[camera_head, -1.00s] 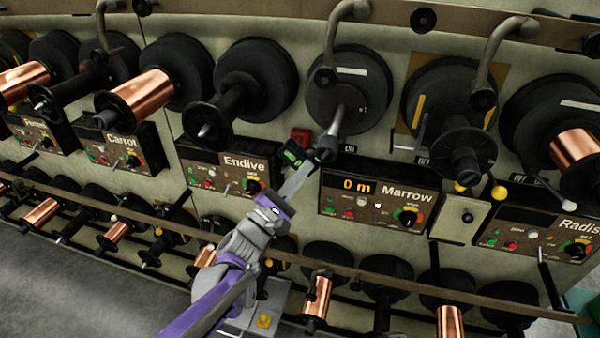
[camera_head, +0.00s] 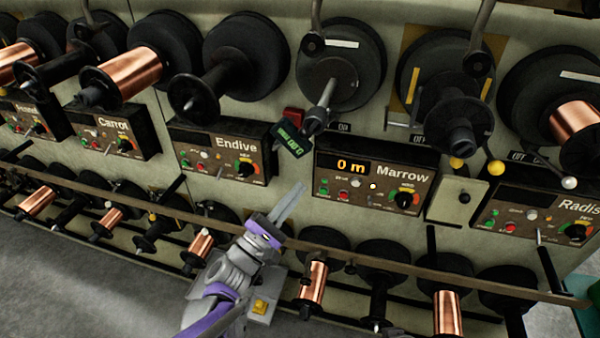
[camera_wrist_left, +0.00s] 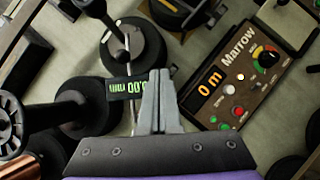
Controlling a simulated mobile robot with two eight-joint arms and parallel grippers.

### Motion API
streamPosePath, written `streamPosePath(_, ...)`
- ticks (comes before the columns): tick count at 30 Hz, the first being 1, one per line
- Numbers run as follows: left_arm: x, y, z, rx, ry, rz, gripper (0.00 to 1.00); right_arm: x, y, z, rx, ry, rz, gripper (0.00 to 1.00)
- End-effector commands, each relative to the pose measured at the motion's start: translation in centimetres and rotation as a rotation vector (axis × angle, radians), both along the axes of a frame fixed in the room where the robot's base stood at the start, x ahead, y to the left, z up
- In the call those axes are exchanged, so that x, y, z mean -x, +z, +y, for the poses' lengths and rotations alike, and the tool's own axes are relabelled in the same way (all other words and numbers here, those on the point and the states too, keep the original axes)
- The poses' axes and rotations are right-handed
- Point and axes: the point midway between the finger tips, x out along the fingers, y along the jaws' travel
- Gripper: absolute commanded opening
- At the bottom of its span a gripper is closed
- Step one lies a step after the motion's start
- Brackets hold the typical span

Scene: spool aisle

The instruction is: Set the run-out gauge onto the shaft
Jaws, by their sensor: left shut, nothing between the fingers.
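The run-out gauge (camera_head: 291,139) is a small dark block with a lit green display. It sits at the lower left of the outer end of the bare metal shaft (camera_head: 325,98) above the Marrow panel. It seems to be held at the dark end piece; how it is seated there cannot be told. The gauge also shows in the left wrist view (camera_wrist_left: 124,88), reading zeros in mm. My left gripper (camera_head: 297,190) is shut and empty, below the gauge and apart from it in the head view. Its closed fingers (camera_wrist_left: 158,82) show beside the display in the wrist view.
The Marrow panel (camera_head: 373,180) reads 0 m, right of my gripper. The Endive panel (camera_head: 220,150) is to its left. A red block (camera_head: 293,115) is behind the gauge. A long rail (camera_head: 400,265) and lower copper spools (camera_head: 312,284) run below.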

Motion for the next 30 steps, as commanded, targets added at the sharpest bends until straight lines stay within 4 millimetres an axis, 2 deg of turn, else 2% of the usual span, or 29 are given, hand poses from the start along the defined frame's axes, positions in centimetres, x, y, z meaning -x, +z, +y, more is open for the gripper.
streamPosePath(3,1.5,-1.0,0.2,0.000,0.001,0.001,0.00,0.1,-0.4,0.0,0.000,0.000,0.001,0.50)
streamPosePath(7,2.3,-1.5,0.3,0.000,0.001,0.001,0.00,0.1,-0.6,0.0,0.000,0.000,0.002,0.50)
streamPosePath(24,2.6,-1.6,0.3,-0.004,0.001,0.000,0.00,0.1,-0.5,0.0,0.000,0.000,0.002,0.50)
streamPosePath(27,3.1,-1.4,0.0,-0.051,-0.006,-0.008,0.00,0.1,-0.3,0.0,0.000,0.000,0.001,0.50)
streamPosePath(30,4.4,-1.4,-0.8,-0.186,-0.029,-0.030,0.00,0.0,0.2,0.0,0.000,0.000,-0.001,0.50)
